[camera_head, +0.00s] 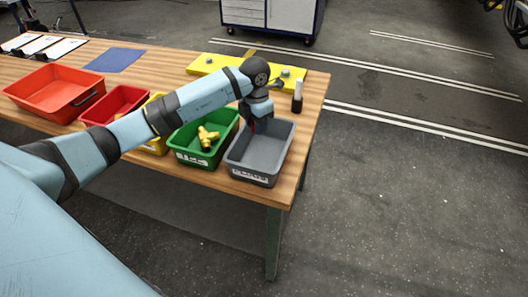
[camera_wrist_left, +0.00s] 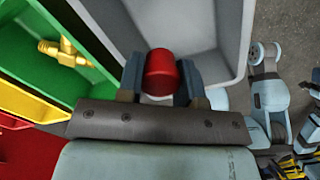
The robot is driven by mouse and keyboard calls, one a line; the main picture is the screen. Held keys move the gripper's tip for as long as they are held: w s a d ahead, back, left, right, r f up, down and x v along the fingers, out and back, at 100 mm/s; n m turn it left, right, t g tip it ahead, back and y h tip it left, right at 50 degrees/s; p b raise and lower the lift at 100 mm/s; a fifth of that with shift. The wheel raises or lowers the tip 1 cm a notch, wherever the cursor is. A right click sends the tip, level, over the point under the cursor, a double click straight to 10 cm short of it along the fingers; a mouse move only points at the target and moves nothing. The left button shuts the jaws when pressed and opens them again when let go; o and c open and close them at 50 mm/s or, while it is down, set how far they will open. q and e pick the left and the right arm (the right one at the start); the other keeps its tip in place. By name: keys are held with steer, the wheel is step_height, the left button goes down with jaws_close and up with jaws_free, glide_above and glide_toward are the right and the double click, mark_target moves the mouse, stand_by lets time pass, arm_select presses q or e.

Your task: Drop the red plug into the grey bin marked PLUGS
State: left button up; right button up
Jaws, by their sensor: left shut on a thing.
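The red plug (camera_wrist_left: 161,73) is held between the fingers of my left gripper (camera_wrist_left: 161,80), which is shut on it. In the head view my left gripper (camera_head: 254,124) is over the left part of the grey bin (camera_head: 275,158), with a bit of red showing at its tip. In the left wrist view the grey bin (camera_wrist_left: 234,30) lies beneath and beyond the plug.
A green bin (camera_head: 190,155) with a yellow brass fitting (camera_head: 207,137) stands just left of the grey bin. Yellow, red and orange bins (camera_head: 55,92) stand further left. A yellow plate (camera_head: 290,78) and a dark upright object (camera_head: 297,97) are behind, near the table's right edge.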

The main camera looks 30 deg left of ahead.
arm_select(q)
step_height(320, 180, down, 4)
steer(key=shift+w+r+b, duration=0.1)
steer(key=shift+b, duration=0.75)
arm_select(e)
steer(key=shift+w+d+f, duration=0.1)
steer(key=shift+w+f, duration=0.1)
steer(key=shift+f, duration=0.25)
steer(key=shift+w+d+f, duration=0.1)
steer(key=shift+w+f, duration=0.1)
steer(key=shift+f, duration=0.25)
steer(key=shift+r, duration=0.1)
arm_select(q)
steer(key=o, duration=1)
steer(key=shift+r, duration=0.5)
step_height(320, 180, up, 13)
steer(key=shift+f+b, duration=0.15)
steer(key=shift+b, duration=0.35)
arm_select(e)
steer(key=shift+a+f, duration=0.1)
steer(key=shift+f, duration=0.4)
